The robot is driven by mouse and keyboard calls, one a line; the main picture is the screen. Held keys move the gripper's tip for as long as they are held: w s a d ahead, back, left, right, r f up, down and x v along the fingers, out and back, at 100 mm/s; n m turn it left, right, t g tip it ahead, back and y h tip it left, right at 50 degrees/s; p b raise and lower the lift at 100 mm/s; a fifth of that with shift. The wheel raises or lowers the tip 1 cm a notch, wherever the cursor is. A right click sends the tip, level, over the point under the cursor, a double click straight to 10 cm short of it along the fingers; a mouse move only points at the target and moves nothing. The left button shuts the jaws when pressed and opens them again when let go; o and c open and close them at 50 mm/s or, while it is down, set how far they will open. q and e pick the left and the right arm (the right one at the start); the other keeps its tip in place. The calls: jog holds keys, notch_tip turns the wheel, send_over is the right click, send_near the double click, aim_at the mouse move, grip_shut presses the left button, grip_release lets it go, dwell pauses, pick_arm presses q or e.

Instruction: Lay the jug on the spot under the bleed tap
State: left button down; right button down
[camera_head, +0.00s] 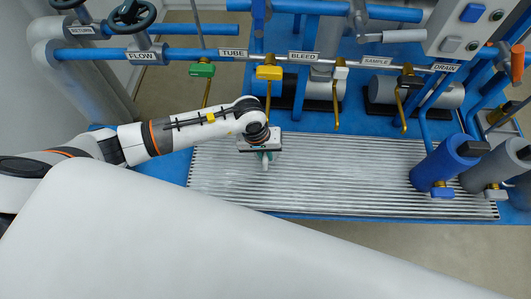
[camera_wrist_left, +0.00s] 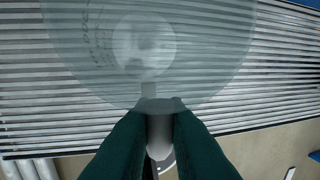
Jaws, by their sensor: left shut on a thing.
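My left gripper (camera_head: 265,154) is over the slatted metal grate (camera_head: 340,180), in front of the yellow-handled tap (camera_head: 268,73). In the left wrist view its green fingers (camera_wrist_left: 158,125) are shut on the pale handle of the clear jug (camera_wrist_left: 205,65). The jug's round see-through body with faint markings extends over the slats. In the head view the gripper hides most of the jug. I cannot tell whether the jug touches the grate. The BLEED label (camera_head: 302,57) is between the yellow-handled tap and a white-handled tap (camera_head: 340,72). My right gripper is not in view.
A green-handled tap (camera_head: 202,70) is at the left and a dark-handled tap (camera_head: 408,80) at the right. Brass spouts hang down behind the grate. Blue and grey cylinders (camera_head: 437,165) stand at its right end. The middle of the grate is clear.

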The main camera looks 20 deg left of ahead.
pick_arm(q)
jog(key=shift+w+a+f+p, duration=0.1)
jog(key=shift+w+f+p, duration=0.15)
jog(key=shift+f, duration=0.4)
jog(key=shift+w+f+p, duration=0.2)
jog(key=shift+f+p, duration=0.05)
jog(key=shift+f, duration=0.85)
jog(key=shift+f, duration=0.1)
jog(key=c, duration=1.4)
grip_release()
jog(key=shift+c, duration=0.2)
